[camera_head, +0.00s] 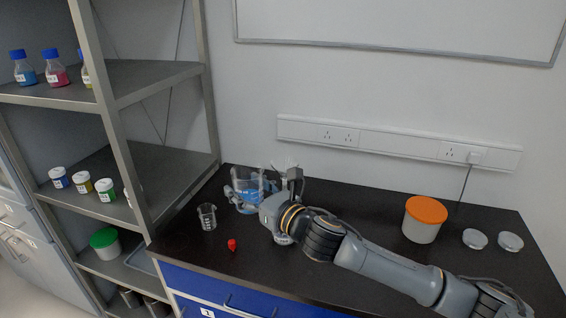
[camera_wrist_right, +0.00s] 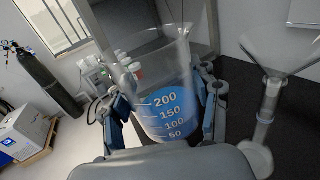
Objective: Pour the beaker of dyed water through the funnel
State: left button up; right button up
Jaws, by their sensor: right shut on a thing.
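My right gripper (camera_head: 257,190) is shut on the clear beaker (camera_wrist_right: 158,95) of blue dyed water, with a finger on either side. In the right wrist view the printed scale reads 50 to 200 and the blue reaches about the upper marks. In the head view the beaker (camera_head: 244,192) is partly hidden by my gripper. The clear funnel (camera_wrist_right: 283,48) stands to the right of the beaker in the wrist view, apart from it, above a clear vessel (camera_wrist_right: 258,145). In the head view the funnel is mostly hidden behind my wrist. My left gripper is not in view.
A small empty beaker (camera_head: 207,217) and a red cap (camera_head: 232,244) are on the black bench (camera_head: 190,245). An orange-lidded tub (camera_head: 424,220) and two round lids (camera_head: 475,239) lie at the right. A metal shelf (camera_head: 150,80) with bottles stands at the left.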

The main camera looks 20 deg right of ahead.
jog(key=shift+d, duration=0.1)
jog(key=shift+w+d+r+m+b, duration=0.1)
jog(key=shift+w+d+m+b, duration=0.15)
jog(key=shift+m, duration=0.35)
jog(key=shift+d+r+m+b, duration=0.15)
jog(key=shift+m+b, duration=0.15)
jog(key=shift+m, duration=0.3)
jog(key=shift+w+d+m, duration=0.2)
jog(key=shift+d+m, duration=0.25)
jog(key=shift+m, duration=1.15)
jog(key=r+p, duration=0.1)
jog(key=r, duration=0.1)
jog(key=r+p, duration=0.1)
jog(key=r, duration=0.1)
jog(key=d+r+p, duration=0.1)
jog(key=r, duration=0.1)
jog(key=shift+w+r, duration=0.15)
jog(key=shift+w, duration=0.05)
jog(key=m, duration=0.2)
jog(key=w+d+r+m, duration=0.1)
jog(key=m, duration=0.1)
jog(key=shift+d+r+p, duration=0.15)
jog(key=shift+d+p, duration=0.05)
jog(key=shift+p, duration=0.2)
jog(key=shift+r+m+p, duration=0.25)
jog(key=shift+m+p, duration=0.1)
jog(key=shift+m, duration=0.15)
